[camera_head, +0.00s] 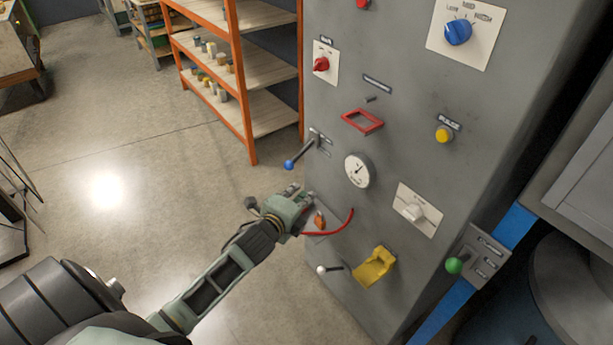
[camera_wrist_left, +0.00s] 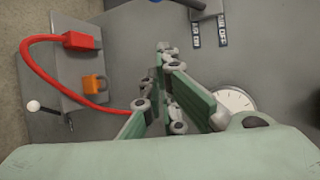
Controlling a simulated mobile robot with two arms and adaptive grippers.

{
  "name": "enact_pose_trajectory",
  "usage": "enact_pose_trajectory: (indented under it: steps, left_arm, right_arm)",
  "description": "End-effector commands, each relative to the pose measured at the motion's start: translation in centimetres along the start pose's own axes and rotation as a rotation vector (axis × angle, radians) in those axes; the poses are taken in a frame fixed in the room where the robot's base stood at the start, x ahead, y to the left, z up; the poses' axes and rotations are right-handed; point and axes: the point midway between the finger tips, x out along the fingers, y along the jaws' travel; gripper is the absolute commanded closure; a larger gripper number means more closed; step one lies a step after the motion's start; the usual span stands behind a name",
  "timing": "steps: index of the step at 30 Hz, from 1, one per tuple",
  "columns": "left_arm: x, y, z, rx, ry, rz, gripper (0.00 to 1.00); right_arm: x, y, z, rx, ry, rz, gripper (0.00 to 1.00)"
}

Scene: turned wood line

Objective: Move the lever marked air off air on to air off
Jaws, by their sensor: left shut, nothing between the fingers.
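A lever with a blue ball knob (camera_head: 290,164) sticks out to the left from the grey cabinet's front, with small dark labels beside its base. In the left wrist view two dark labels (camera_wrist_left: 208,32) show at the top, too small to read surely. A bit of the blue knob (camera_wrist_left: 156,3) shows at the top edge. My left gripper (camera_head: 302,196) is below this lever, close to the cabinet face and apart from the knob. Its fingers (camera_wrist_left: 165,75) are together and empty in the left wrist view. My right gripper is not in view.
A red hose (camera_head: 340,226) and orange padlock-like piece (camera_head: 319,220) are close by my left gripper. A round gauge (camera_head: 359,170) is to its right. A white-knobbed lever (camera_head: 322,270) and yellow flap (camera_head: 375,267) are below. A green-knobbed lever (camera_head: 454,265) is at right. Orange shelving (camera_head: 240,75) stands behind.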

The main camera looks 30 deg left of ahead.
Motion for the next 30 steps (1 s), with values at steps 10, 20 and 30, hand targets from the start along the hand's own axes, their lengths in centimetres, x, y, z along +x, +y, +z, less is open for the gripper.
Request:
enact_pose_trajectory:
  steps: [10,20,30]
  left_arm:
    - [3.2,0.0,-0.1,-0.004,0.000,-0.001,1.00]
    - [9.3,0.1,-0.1,-0.004,0.000,0.001,1.00]
    - [8.8,0.0,3.3,-0.001,0.001,0.001,1.00]
  right_arm:
    - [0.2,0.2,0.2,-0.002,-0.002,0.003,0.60]
    - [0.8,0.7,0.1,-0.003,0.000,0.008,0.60]
    - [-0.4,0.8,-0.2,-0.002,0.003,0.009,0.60]
